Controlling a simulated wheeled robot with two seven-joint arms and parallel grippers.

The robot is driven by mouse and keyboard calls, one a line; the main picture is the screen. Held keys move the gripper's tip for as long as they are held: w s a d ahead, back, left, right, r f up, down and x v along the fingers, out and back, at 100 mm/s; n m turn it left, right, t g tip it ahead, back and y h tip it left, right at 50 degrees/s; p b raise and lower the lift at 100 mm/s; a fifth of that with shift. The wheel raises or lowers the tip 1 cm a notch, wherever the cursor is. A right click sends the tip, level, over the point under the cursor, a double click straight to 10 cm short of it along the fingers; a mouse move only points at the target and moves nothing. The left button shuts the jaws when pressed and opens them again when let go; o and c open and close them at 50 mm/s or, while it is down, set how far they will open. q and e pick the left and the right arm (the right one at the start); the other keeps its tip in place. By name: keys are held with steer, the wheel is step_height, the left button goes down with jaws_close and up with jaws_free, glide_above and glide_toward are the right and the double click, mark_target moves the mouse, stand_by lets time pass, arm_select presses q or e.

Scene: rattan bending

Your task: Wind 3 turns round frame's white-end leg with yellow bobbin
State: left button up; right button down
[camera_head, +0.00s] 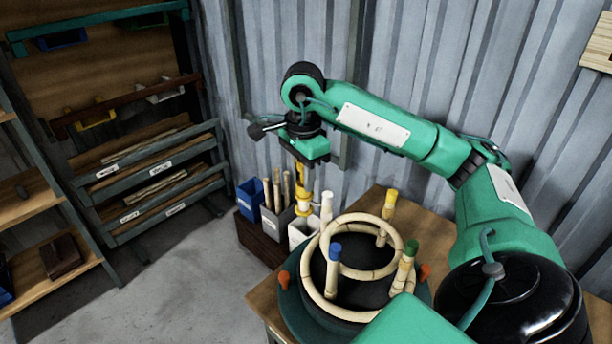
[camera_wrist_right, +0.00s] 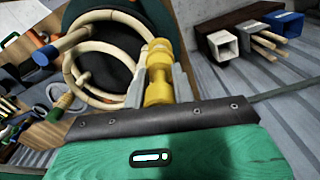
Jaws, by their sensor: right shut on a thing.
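The frame (camera_head: 318,292) of pale rattan rings stands on a dark round form, also seen in the wrist view (camera_wrist_right: 72,70). Its upright legs have coloured ends. The white-end leg (camera_head: 326,207) is at the frame's far left, and its pale tip shows just behind the bobbin in the wrist view (camera_wrist_right: 159,46). My right gripper (camera_head: 302,176) points down, shut on the yellow bobbin (camera_wrist_right: 158,84). The bobbin (camera_head: 303,200) hangs just left of the white-end leg; I cannot tell if they touch. No wound strand can be made out. My left gripper is not in view.
The blue-end (camera_head: 335,252), green-end (camera_head: 410,250) and yellow-end (camera_head: 390,200) legs stand up around the frame. Orange knobs (camera_head: 282,279) edge the form. Behind the bobbin are a white bin (camera_head: 300,235), a grey bin with sticks (camera_head: 274,224) and a blue bin (camera_head: 250,198).

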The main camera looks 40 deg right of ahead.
stand_by(0.3)
step_height(320, 180, up, 5)
steer(key=p, duration=0.3)
steer(key=shift+f, duration=0.2)
step_height(320, 180, up, 7)
steer(key=p, duration=0.6)
steer(key=shift+f, duration=0.2)
steer(key=shift+f, duration=0.1)
